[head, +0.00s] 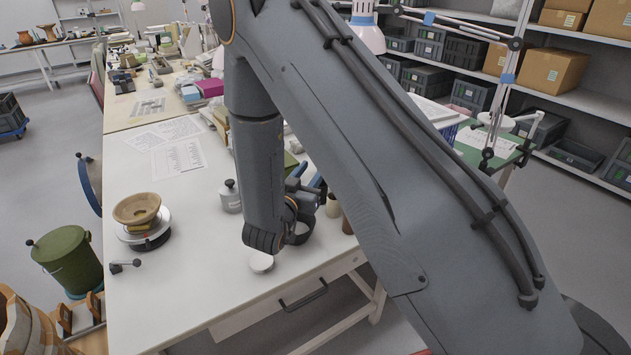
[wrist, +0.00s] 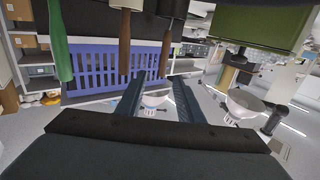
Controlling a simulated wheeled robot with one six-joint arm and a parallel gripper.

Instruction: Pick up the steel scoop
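I cannot make out a steel scoop for certain in either view. In the wrist view, my gripper (wrist: 159,90) shows two dark fingers set apart, with nothing seen held between them. Beyond them hang a green handle (wrist: 60,42) and two wooden handles (wrist: 125,42), (wrist: 165,52), pointing down in what looks like an upside-down picture. Their working ends are out of frame, so I cannot tell which tools they are. In the head view, my arm hides most of the gripper and the table behind it.
The white table (head: 190,290) holds a brown bowl (head: 137,208) on a round scale (head: 147,236), a grey weight (head: 230,197), papers (head: 178,157) and a small white dish (head: 261,262). A green bin (head: 68,260) stands left of the table. The table's front-left part is largely clear.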

